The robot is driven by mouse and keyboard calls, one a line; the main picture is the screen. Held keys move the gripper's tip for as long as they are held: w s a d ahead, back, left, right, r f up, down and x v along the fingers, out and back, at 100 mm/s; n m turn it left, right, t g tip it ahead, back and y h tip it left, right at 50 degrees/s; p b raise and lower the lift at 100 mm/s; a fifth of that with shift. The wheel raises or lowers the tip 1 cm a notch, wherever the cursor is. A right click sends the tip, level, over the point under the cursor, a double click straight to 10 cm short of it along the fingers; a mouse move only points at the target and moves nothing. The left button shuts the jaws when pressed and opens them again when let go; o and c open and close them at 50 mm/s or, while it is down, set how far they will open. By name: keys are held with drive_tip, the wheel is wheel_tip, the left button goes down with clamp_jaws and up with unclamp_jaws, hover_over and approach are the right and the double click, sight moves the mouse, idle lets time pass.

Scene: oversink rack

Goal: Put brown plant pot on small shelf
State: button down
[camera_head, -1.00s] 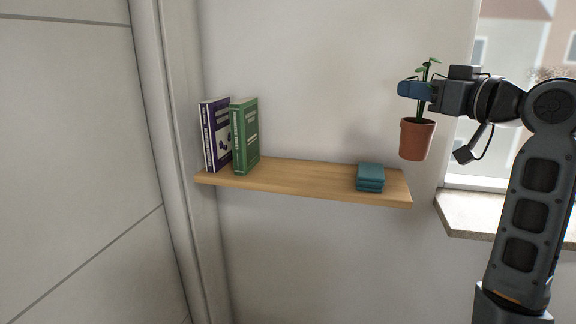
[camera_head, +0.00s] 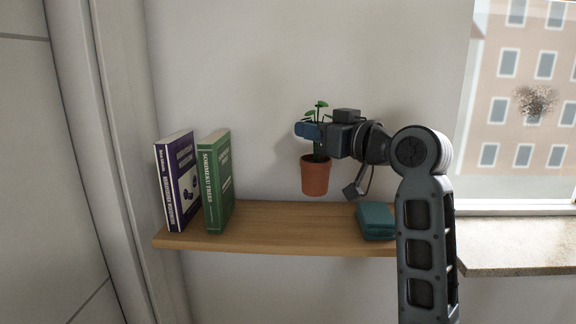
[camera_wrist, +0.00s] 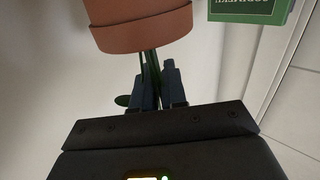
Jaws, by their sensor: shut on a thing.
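The brown plant pot (camera_head: 315,176) with a green plant hangs in the air above the middle of the small wooden shelf (camera_head: 285,228). My gripper (camera_head: 308,131) is shut on the plant's stem, just above the pot. In the wrist view the pot (camera_wrist: 140,24) shows at the top, with the stem between the fingers of my gripper (camera_wrist: 159,82). A small gap shows between the pot's base and the shelf in the head view. The right end of the shelf is hidden by my arm.
A purple book (camera_head: 177,182) and a green book (camera_head: 216,182) stand upright at the shelf's left end. A teal stack (camera_head: 375,220) lies right of the pot. The shelf's middle is clear. A window sill (camera_head: 515,244) is at the right.

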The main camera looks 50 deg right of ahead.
wheel_tip(320, 180, down, 6)
drive_tip(key=w+a, duration=0.2)
drive_tip(key=a, duration=0.1)
drive_tip(key=shift+w+f, duration=0.2)
drive_tip(key=shift+w, duration=0.2)
drive_tip(key=shift+f, duration=0.1)
drive_tip(key=shift+f, duration=0.15)
drive_tip(key=c, duration=1.2)
unclamp_jaws()
drive_tip(key=shift+o, duration=0.2)
